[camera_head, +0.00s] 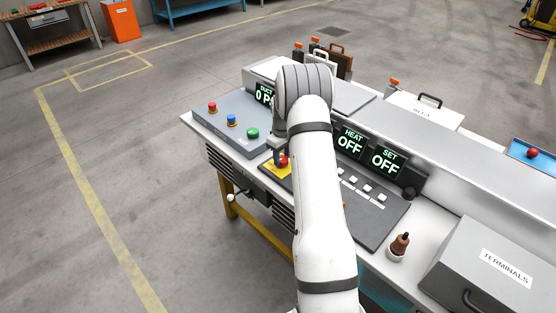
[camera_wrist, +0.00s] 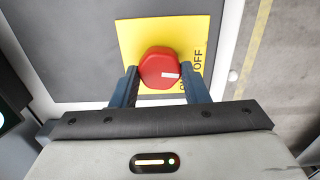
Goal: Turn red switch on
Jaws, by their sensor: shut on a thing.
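The red switch (camera_wrist: 160,66) is a red knob with a small white mark, set on a yellow plate (camera_wrist: 140,33) with partly hidden lettering that ends in "OFF". My gripper (camera_wrist: 160,88) has one finger on each side of the knob and is shut on it. In the head view the red switch (camera_head: 283,162) sits on its yellow plate (camera_head: 272,171) near the front edge of the console. My gripper (camera_head: 279,150) reaches down to it there, mostly hidden behind my arm.
Left of the switch are red (camera_head: 212,106), blue (camera_head: 231,119) and green (camera_head: 252,132) buttons. Displays reading HEAT OFF (camera_head: 350,140) and SET OFF (camera_head: 386,160) stand to the right. A grey TERMINALS box (camera_head: 490,265) is at the right end. Floor to the left is clear.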

